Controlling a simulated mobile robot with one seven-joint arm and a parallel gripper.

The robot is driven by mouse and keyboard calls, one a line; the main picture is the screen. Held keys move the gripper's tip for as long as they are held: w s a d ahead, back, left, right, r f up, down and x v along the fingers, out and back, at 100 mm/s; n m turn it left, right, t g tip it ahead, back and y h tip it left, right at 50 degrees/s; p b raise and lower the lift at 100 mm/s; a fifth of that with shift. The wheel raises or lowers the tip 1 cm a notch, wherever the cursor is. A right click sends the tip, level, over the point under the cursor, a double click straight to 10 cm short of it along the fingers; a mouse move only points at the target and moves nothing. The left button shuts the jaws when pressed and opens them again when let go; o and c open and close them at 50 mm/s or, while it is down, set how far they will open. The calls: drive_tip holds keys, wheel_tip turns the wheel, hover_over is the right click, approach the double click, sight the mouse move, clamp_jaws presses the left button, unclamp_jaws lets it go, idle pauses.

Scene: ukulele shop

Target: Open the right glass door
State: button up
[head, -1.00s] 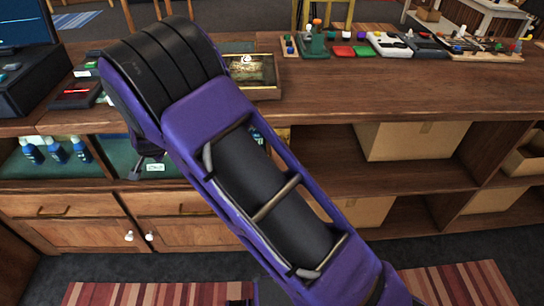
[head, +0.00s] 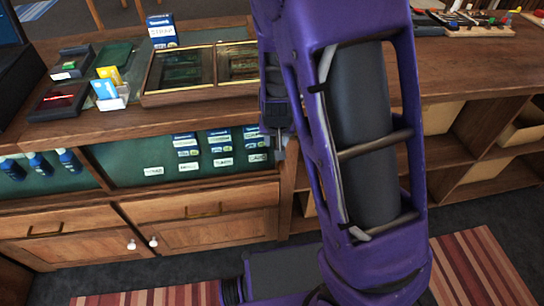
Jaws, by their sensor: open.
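The counter's front has a low display compartment with a green back. Its right glass door (head: 200,172) appears as a clear pane before several blue-and-white packets. The left section (head: 70,186) holds blue bottles. A wooden frame strip runs below the panes, and the right door looks closed, though the pane itself is hard to see. My gripper (head: 279,147) points down at the right end of this door, in front of the frame post. It is open and appears empty; its fingertips are small and partly dark. Whether it touches the door's edge I cannot tell. My arm hides what lies right of it.
Wooden drawers and cupboard doors with white knobs (head: 153,243) sit below. On the countertop are a glass-lidded wooden case (head: 185,70), a card holder (head: 110,95) and a blue box (head: 161,32). Open shelves (head: 490,165) stand at right. A striped rug (head: 475,265) lies on the floor.

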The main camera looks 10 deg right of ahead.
drive_tip(key=d, duration=0.1)
drive_tip(key=b, duration=0.4)
approach(280, 171)
drive_tip(key=w+f, duration=0.2)
drive_tip(key=w+d+f, duration=0.1)
drive_tip(key=w+f, duration=0.1)
drive_tip(key=shift+w+f, duration=0.2)
drive_tip(key=shift+f, duration=0.1)
clamp_jaws()
idle(1.1)
